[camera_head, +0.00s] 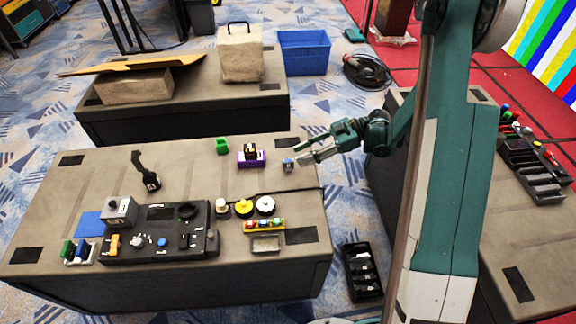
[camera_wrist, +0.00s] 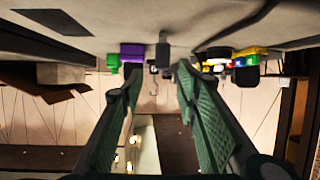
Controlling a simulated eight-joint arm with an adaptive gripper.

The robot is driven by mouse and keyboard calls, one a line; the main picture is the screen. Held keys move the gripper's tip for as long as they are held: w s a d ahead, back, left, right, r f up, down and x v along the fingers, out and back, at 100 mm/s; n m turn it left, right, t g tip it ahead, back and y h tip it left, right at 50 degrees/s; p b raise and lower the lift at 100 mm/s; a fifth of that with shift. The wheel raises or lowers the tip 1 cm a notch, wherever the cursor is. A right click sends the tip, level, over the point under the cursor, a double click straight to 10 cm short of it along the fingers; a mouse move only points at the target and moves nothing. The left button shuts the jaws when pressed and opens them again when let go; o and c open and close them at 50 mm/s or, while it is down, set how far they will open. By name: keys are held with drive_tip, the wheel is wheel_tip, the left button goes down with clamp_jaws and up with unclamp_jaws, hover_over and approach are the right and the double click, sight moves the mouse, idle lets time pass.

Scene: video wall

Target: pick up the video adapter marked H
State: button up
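A small grey-blue adapter-like piece (camera_head: 288,165) stands on the front table, just left of my gripper's fingertips. In the wrist view a small dark grey piece (camera_wrist: 163,50) shows ahead, between the fingertips; it seems to be the same one. No letter H is legible on it. My gripper (camera_head: 299,154) reaches in from the right, low over the table's right part. In the wrist view my gripper (camera_wrist: 157,72) has its two green fingers spread with nothing between them. A purple block with a black piece on it (camera_head: 251,160) and a green piece (camera_head: 222,146) stand farther left.
The front table (camera_head: 210,175) also bears a black control panel (camera_head: 165,250), several round reels (camera_head: 244,208), a yellow connector rack (camera_head: 263,226) and an upright black clamp (camera_head: 146,172). A dark cable (camera_head: 300,189) runs along the table's right side. The wrist view appears upside down.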

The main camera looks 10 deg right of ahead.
sight(291, 160)
drive_tip(key=shift+a+f, duration=0.25)
drive_tip(key=shift+a, duration=0.35)
drive_tip(key=shift+s+b+x, duration=0.2)
drive_tip(key=shift+b+x, duration=0.7)
drive_tip(key=shift+x, duration=1.7)
drive_tip(key=shift+d+f, duration=0.1)
drive_tip(key=shift+f, duration=0.05)
drive_tip(key=c, duration=0.9)
